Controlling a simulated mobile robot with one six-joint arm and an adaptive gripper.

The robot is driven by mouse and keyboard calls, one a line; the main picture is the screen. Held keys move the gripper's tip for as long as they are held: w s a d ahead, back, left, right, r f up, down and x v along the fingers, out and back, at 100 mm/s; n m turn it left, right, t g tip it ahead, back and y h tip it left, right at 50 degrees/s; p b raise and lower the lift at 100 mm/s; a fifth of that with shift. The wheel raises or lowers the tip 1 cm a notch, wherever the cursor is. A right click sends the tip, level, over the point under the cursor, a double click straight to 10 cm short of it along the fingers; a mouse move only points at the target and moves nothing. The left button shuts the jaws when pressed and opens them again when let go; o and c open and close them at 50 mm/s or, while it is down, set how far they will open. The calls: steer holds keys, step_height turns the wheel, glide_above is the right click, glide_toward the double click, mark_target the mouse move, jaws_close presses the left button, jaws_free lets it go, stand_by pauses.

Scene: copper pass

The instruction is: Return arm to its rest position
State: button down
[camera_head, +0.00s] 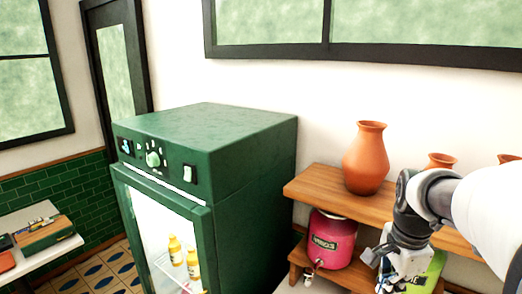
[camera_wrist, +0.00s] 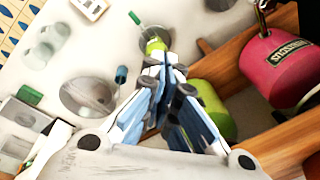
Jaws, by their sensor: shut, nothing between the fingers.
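My gripper (camera_head: 388,283) hangs at the lower right of the head view, in front of the wooden shelf (camera_head: 318,188). Its lower end is close to the bottom edge of the picture. The wrist view shows my gripper (camera_wrist: 166,68) with its fingers together and nothing held between them. My white arm reaches in from the right edge, with a dark joint above the gripper. The arm hides part of the shelf and of a green container (camera_head: 434,268) behind it.
A pink container (camera_head: 333,240) stands on the lower shelf, left of my gripper. A terracotta vase (camera_head: 366,160) stands on the upper shelf. A green glass-door fridge (camera_head: 250,150) stands left. Below the fingers, a pale surface holds a round grey bowl (camera_wrist: 88,96) and small items.

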steer(key=s+a+f+n+t+b, duration=0.1)
steer(key=s+a+f+n+b, duration=0.5)
steer(key=s+a+n, duration=0.1)
steer(key=s+a+f+n+t+b, duration=0.2)
steer(key=s+a+f+n+b, duration=0.4)
steer(key=s+n, duration=0.4)
steer(key=shift+s+a+y, duration=0.4)
steer(key=shift+s+a, duration=0.15)
steer(key=shift+a, duration=0.05)
